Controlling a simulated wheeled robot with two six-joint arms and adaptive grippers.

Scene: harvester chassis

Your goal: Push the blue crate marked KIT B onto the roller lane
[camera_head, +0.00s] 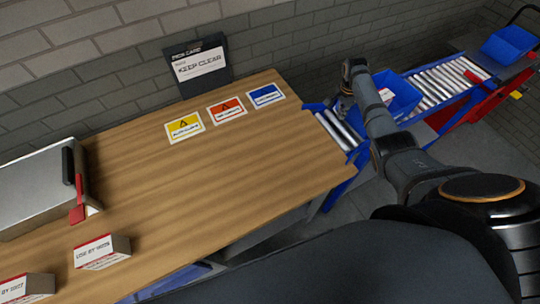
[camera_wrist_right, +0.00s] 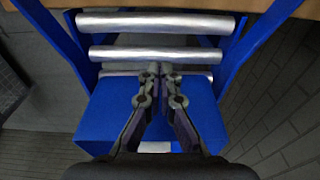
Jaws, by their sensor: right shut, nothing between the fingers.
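A blue crate (camera_head: 405,92) with a white label sits on the roller lane (camera_head: 452,82); metal rollers show on both sides of it. The label's writing is too small to read. My right gripper (camera_head: 345,106) points down at the crate's near left side, and my right arm hides part of the crate. In the right wrist view my right gripper (camera_wrist_right: 160,72) is shut and empty, its fingertips over a roller (camera_wrist_right: 112,54) at the blue crate's edge (camera_wrist_right: 100,118). Whether they touch the crate I cannot tell. My left gripper is not in view.
A wooden bench (camera_head: 240,170) ends just left of the lane, with cards on it and a grey case (camera_head: 32,190) at the left. A second blue crate (camera_head: 508,44) stands at the lane's far end, near red parts (camera_head: 495,92). A brick wall runs behind.

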